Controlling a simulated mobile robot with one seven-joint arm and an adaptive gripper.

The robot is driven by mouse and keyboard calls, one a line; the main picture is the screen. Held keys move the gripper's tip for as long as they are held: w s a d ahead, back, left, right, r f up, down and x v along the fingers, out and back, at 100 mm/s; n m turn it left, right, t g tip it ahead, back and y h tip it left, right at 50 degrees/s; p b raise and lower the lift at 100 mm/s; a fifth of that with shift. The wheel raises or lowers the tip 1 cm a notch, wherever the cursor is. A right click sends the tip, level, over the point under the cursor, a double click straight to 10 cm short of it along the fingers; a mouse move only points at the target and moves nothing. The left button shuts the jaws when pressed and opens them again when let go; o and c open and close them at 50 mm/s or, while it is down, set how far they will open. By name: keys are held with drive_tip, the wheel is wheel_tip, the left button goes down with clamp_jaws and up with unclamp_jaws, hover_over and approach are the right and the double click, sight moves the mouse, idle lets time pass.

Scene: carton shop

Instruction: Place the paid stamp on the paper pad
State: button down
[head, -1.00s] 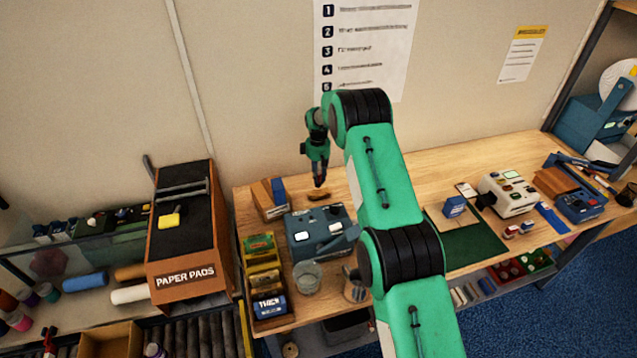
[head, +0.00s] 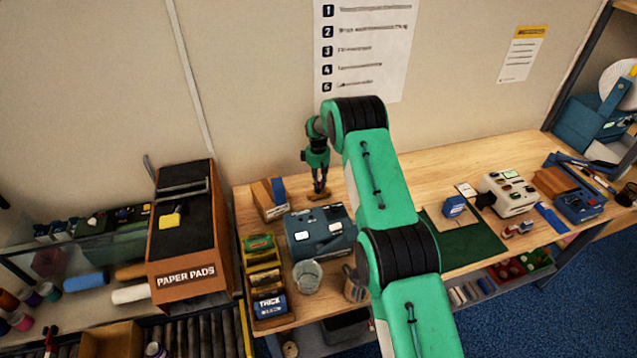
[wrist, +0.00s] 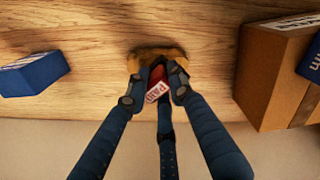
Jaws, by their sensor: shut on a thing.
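The paid stamp (head: 319,197) has a tan wooden base and a red handle with a "PAID" label; it also shows in the wrist view (wrist: 158,91). It is at the back of the wooden bench, near the wall. My gripper (head: 319,189) points down and is shut on the stamp, with its fingers around the handle. The fingers hide part of the handle. I cannot tell whether the base touches the bench. A brown dispenser labelled "PAPER PADS" (head: 185,282) stands at the left, with a yellow piece on its black top.
A cardboard box (head: 268,204) with a blue item stands close left of the stamp. A blue-grey device (head: 322,246) is in front of it. A green mat (head: 480,245) bears a tan sheet (head: 438,232) and a blue block (head: 454,206).

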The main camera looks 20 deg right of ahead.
drive_tip(key=shift+f, duration=0.15)
drive_tip(key=c, duration=1.5)
unclamp_jaws()
drive_tip(key=shift+r, duration=0.25)
wheel_tip(320, 180, up, 12)
drive_tip(key=shift+s+a+f+b, duration=0.1)
drive_tip(key=shift+b, duration=0.45)
